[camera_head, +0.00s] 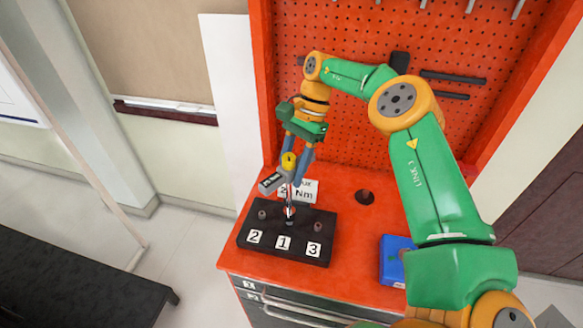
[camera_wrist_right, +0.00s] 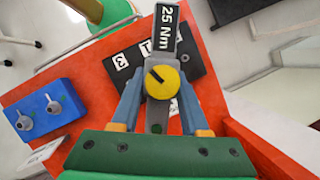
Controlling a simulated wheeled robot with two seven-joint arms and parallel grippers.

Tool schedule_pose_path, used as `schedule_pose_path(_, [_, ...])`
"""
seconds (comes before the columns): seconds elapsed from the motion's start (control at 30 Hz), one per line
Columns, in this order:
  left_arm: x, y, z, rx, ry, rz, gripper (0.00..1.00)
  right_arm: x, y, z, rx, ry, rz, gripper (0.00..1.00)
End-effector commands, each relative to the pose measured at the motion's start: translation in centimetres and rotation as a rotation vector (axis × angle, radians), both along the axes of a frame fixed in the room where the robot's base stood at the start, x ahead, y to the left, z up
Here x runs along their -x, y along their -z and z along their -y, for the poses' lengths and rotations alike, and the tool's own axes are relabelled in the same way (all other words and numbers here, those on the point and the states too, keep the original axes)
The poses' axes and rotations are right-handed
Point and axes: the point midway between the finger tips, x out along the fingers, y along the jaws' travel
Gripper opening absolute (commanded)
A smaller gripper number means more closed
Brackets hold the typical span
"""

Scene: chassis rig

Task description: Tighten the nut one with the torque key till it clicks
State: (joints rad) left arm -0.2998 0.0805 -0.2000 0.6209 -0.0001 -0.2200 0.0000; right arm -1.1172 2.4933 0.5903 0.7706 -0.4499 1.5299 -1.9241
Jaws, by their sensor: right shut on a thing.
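The torque key (camera_head: 288,172) stands upright over the black block (camera_head: 262,226), with a yellow knob on top. Its display reads 25 Nm in the right wrist view, where the key (camera_wrist_right: 163,38) also shows. My right gripper (camera_head: 294,168) is shut on the key. The key's lower end meets the block at the middle position, behind label 1 (camera_head: 284,243), so nut one itself is hidden. The nut at label 2 (camera_head: 262,215) and the nut at label 3 (camera_head: 318,227) show on either side. My left gripper is not in view.
The block stands on an orange-red workbench (camera_head: 345,265). A blue box (camera_head: 393,260) lies to its right, partly behind my right arm. A dark round hole (camera_head: 365,197) is in the bench top. An orange pegboard (camera_head: 350,120) with dark tools rises behind.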

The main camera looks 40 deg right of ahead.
Motion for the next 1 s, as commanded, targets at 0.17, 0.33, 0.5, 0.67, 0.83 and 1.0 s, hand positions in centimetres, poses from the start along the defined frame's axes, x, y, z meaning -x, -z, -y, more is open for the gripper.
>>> schedule_pose_path(0.17, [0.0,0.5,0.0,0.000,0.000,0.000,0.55,0.0,0.5,0.0,0.000,0.000,0.000,0.00])
schedule_pose_path(0.33, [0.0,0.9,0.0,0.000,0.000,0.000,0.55,0.0,1.0,0.0,0.000,0.000,0.000,0.00])
schedule_pose_path(0.5, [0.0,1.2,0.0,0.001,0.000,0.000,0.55,0.0,1.4,0.0,0.000,0.000,0.000,0.00])
schedule_pose_path(0.67, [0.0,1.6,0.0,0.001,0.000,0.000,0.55,0.0,1.8,0.0,0.000,0.000,0.000,0.00])
schedule_pose_path(0.83, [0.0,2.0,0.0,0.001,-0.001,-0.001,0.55,0.0,2.2,0.0,0.000,0.000,0.000,0.00])
schedule_pose_path(1.0, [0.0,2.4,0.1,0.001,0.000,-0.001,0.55,0.0,2.4,0.0,0.001,0.018,0.001,0.00])
